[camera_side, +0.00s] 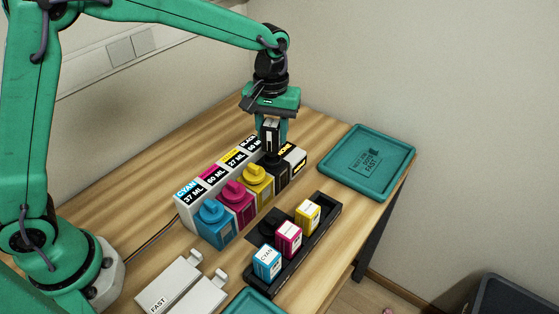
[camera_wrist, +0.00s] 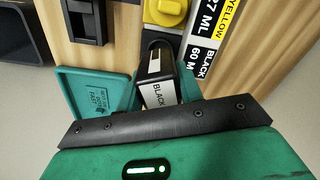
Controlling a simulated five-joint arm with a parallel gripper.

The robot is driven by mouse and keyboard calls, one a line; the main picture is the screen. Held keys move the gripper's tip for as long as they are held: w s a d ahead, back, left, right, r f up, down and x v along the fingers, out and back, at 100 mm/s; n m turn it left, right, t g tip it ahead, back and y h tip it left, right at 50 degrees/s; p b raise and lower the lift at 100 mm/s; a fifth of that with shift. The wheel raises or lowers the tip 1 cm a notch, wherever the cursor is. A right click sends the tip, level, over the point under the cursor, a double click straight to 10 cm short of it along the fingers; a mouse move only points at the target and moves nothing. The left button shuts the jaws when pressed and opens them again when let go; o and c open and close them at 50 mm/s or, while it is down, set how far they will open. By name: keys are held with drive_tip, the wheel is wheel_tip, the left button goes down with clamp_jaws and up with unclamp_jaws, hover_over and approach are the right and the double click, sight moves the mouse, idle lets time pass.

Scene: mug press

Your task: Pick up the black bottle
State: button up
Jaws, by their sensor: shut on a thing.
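The black bottle (camera_side: 270,137) has a white label. In the side view it is upright between the fingers of my gripper (camera_side: 272,143). In the wrist view the bottle (camera_wrist: 157,92) shows its "BLACK" label, with a teal finger on each side of it. My gripper (camera_wrist: 160,80) is shut on the bottle. The bottle is over the black dispenser (camera_side: 281,172) at the far end of the dispenser row. I cannot tell whether its bottom touches the dispenser.
Cyan (camera_side: 211,222), magenta (camera_side: 237,200) and yellow (camera_side: 257,180) dispensers stand beside it. A black rack (camera_side: 326,222) in front holds cyan, magenta and yellow bottles. A teal tray (camera_side: 398,158) lies at the right. White "FAST" devices (camera_side: 172,287) are near my base.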

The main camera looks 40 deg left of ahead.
drive_tip(key=s+d+r, duration=0.8)
drive_tip(key=shift+s, duration=0.3)
idle(0.5)
